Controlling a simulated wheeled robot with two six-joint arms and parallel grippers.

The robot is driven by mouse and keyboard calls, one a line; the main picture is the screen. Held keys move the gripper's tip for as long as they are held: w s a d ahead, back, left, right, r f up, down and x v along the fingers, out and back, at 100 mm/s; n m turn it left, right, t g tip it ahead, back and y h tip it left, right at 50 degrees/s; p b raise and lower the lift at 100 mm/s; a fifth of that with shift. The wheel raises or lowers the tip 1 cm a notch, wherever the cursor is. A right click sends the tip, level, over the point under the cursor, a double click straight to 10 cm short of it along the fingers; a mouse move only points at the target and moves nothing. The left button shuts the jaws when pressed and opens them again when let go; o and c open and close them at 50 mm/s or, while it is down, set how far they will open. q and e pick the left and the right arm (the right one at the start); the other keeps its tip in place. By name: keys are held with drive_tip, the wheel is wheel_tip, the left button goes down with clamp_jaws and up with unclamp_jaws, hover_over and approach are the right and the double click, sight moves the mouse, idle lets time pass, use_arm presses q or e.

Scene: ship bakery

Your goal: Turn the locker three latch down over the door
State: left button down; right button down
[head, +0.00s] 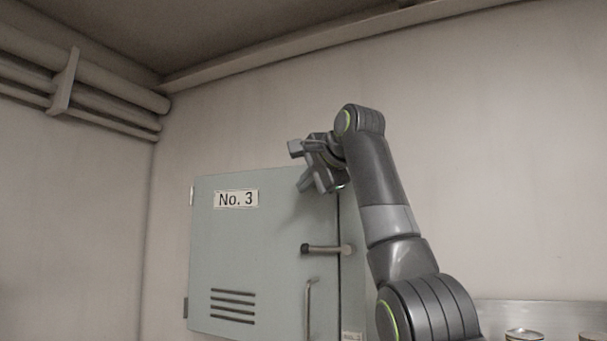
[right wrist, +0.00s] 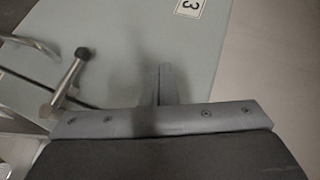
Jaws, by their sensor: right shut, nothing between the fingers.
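The locker three door (head: 235,270) is grey-green with a "No. 3" plate (head: 236,199) and looks closed. The latch (head: 322,249) is a short bar with a dark knob at its left end. It lies about level, reaching from a mount on the locker's right side across the door's edge. The latch also shows in the right wrist view (right wrist: 70,78), at left. My right gripper (head: 316,184) is above the latch, in front of the door's upper right corner, apart from the latch. Its fingers (right wrist: 163,84) are shut and empty. My left gripper is out of view.
A bent door handle (head: 309,308) stands out below the latch. Vent slots (head: 233,306) are at the door's lower left. Pipes (head: 90,80) run along the upper left wall. A metal ledge (head: 545,316) with round-topped items is at lower right.

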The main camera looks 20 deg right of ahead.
drive_tip(key=shift+s+a+r, duration=0.2)
drive_tip(key=shift+s+r, duration=0.1)
drive_tip(key=shift+r, duration=0.25)
drive_tip(key=shift+s+a+r, duration=0.2)
drive_tip(key=shift+s+r, duration=0.05)
drive_tip(key=shift+r, duration=0.25)
drive_tip(key=shift+w, duration=0.1)
